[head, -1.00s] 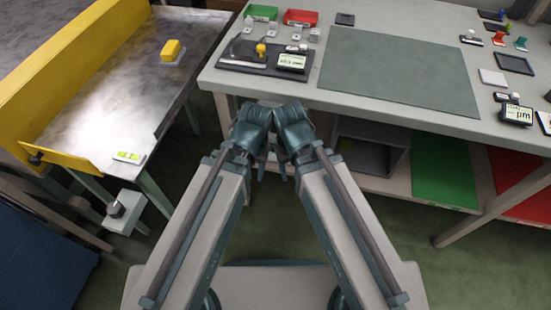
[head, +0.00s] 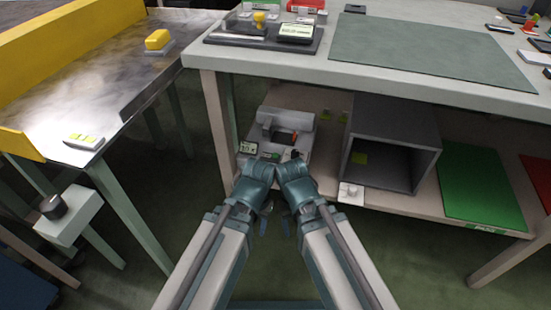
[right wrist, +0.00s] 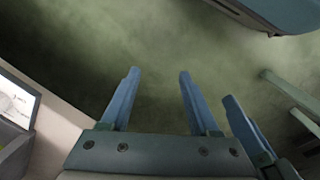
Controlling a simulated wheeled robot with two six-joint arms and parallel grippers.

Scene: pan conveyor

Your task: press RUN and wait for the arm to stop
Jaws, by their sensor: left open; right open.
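No button marked RUN can be read in either view. On the lower shelf stands a pale machine (head: 288,124) with a small display (head: 248,148) and a dark and orange part; its front is partly hidden by my wrists. My left gripper (head: 264,212) and right gripper (head: 284,224) hang side by side in front of the shelf, small and partly hidden in the head view. In the right wrist view my right gripper (right wrist: 157,78) has its two blue fingers apart with nothing between them. Another blue finger shows at its right.
A grey open-fronted box (head: 428,165) and a small white block with a knob (head: 350,192) stand on the shelf. The workbench top (head: 290,70) overhangs the shelf. At left stands a metal table with a yellow rail (head: 60,45) and a knobbed box (head: 68,215).

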